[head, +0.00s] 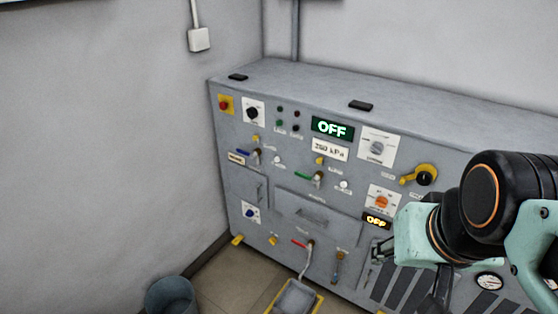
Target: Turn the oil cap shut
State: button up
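No label that I can read marks the oil cap. A round black cap or knob (425,178) sits in a yellow fitting (428,168) at the right of the grey cabinet's front, and it may be the oil cap. I cannot tell from here how far it is turned. My arm, teal and black, reaches in from the right, below and beside this fitting, apart from it in the picture.
The grey cabinet (450,130) carries several knobs, coloured valve levers and two displays reading OFF. A grey tray with a yellow rim (318,306) lies on the floor below. A bucket (171,294) stands at lower left. The floor between cabinet and left wall is narrow.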

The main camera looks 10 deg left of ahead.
aim_at(273, 239)
jog(key=u, duration=0.65)
jog(key=i+l, duration=0.1)
jog(key=k+j+z, duration=0.1)
jog(key=z, duration=1.35)
jog(key=j+u, duration=0.15)
jog(key=u, duration=0.3)
jog(key=j+u, duration=0.1)
jog(key=u, duration=0.35)
jog(key=i+j+u, duration=0.45)
jog(key=j+u, duration=0.15)
jog(key=i+j+u, duration=0.2)
jog(key=i+j, duration=0.45)
jog(key=j+z, duration=0.2)
jog(key=j, duration=0.15)
jog(key=i+j+z, duration=0.15)
jog(key=j, duration=0.2)
